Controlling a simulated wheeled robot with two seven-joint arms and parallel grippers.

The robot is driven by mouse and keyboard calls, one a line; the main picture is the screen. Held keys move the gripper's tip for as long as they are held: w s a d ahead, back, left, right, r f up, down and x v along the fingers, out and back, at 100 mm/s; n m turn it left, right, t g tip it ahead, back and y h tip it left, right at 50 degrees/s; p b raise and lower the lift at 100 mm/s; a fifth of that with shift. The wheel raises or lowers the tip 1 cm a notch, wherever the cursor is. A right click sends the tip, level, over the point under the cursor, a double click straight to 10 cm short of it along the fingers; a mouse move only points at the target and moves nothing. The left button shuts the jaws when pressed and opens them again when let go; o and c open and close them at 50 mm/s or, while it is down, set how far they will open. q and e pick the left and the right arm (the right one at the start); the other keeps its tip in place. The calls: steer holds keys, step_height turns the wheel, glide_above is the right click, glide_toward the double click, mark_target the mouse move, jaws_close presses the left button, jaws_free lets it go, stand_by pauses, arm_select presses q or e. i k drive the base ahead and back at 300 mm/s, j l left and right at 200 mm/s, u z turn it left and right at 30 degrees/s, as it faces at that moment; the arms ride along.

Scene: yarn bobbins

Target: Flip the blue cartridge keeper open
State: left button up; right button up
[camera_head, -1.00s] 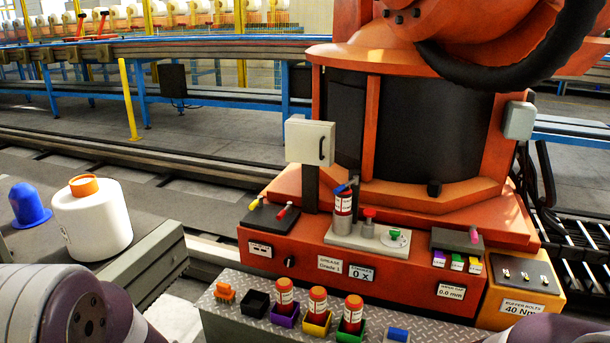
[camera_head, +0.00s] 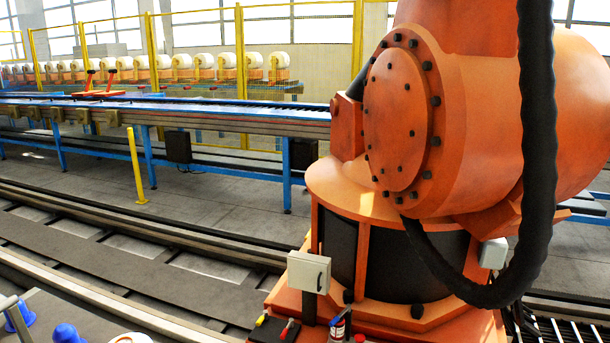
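The blue keeper (camera_head: 336,321) shows as a small blue piece at the top of the cartridge (camera_head: 341,333), at the bottom edge of the head view. Only the cartridge's upper end is in the picture, and the rest is cut off below. The keeper is too small to tell whether it is open or closed. Neither of my grippers is in view.
The large orange robot (camera_head: 440,120) with a black hose (camera_head: 537,150) fills the right side. A grey box (camera_head: 308,272) stands left of the cartridge. A red-tipped lever (camera_head: 288,326) is below it. Blue objects (camera_head: 67,333) are at bottom left.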

mark_target(332, 323)
steer(key=i+j, duration=0.2)
steer(key=i, duration=0.3)
steer(key=i+j+z, duration=0.1)
steer(key=i+j, duration=0.15)
steer(key=i, duration=0.25)
steer(key=i+j, duration=0.25)
steer(key=i, duration=0.25)
